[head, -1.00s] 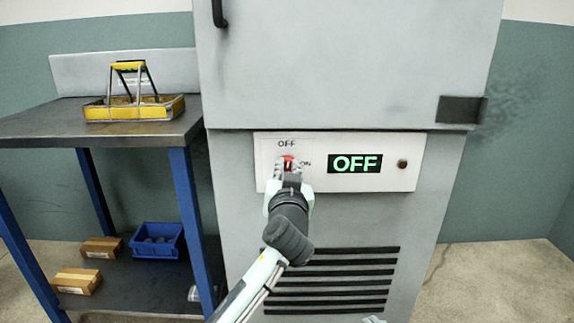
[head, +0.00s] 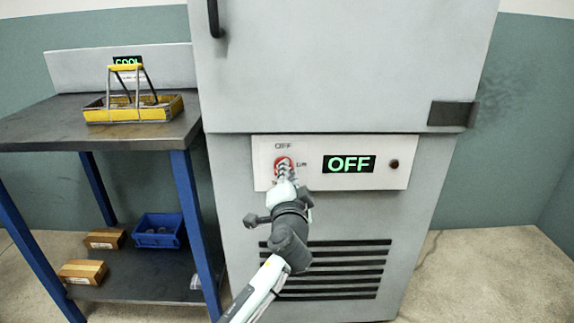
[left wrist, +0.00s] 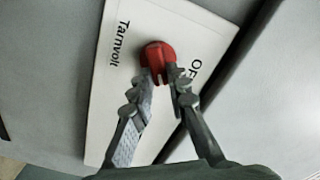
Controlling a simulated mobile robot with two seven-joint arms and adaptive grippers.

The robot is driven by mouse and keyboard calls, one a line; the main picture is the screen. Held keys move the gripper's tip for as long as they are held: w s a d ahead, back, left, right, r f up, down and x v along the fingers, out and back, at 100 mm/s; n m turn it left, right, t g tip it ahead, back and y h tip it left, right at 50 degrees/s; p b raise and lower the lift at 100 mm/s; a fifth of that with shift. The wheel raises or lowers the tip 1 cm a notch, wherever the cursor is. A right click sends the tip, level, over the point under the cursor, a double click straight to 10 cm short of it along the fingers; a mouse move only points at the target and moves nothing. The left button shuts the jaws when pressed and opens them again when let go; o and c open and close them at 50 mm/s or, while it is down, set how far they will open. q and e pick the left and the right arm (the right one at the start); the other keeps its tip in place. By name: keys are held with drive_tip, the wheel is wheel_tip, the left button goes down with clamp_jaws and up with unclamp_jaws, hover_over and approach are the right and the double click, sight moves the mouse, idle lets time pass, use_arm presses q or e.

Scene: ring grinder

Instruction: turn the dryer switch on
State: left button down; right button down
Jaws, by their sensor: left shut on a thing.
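The dryer switch is a red rotary knob (head: 282,160) on the white control panel (head: 312,178), with an OFF label above it and an ON label to its right. The panel's display (head: 349,164) reads OFF in green. My left gripper (head: 285,172) is at the switch. In the left wrist view the red knob (left wrist: 157,56) sits between the two fingertips of my left gripper (left wrist: 163,85), which is shut on it. The fingers partly hide the knob in the head view. My right gripper is not in view.
The grey dryer door (head: 350,65) is above the panel and a vent grille (head: 345,270) is below. A blue-legged bench (head: 50,125) on the left holds a yellow carrier (head: 160,108), with a blue bin (head: 158,228) and boxes on its lower shelf. Floor on the right is clear.

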use_arm(q)
drive_tip(key=shift+d+f+m+p, duration=0.1)
drive_tip(key=shift+f+m+p, duration=0.1)
drive_tip(key=shift+m+p, duration=1.15)
drive_tip(key=shift+d+f+m+p, duration=0.15)
drive_tip(key=shift+m+p, duration=0.4)
drive_tip(key=shift+m, duration=1.6)
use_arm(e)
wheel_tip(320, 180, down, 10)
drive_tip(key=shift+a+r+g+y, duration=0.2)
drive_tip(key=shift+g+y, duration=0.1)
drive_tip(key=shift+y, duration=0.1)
use_arm(q)
drive_tip(key=shift+a, duration=0.1)
drive_tip(key=c, duration=1.5)
unclamp_jaws()
drive_tip(key=shift+s, duration=0.15)
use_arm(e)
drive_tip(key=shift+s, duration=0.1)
use_arm(q)
drive_tip(key=s, duration=1.1)
drive_tip(key=shift+s, duration=0.4)
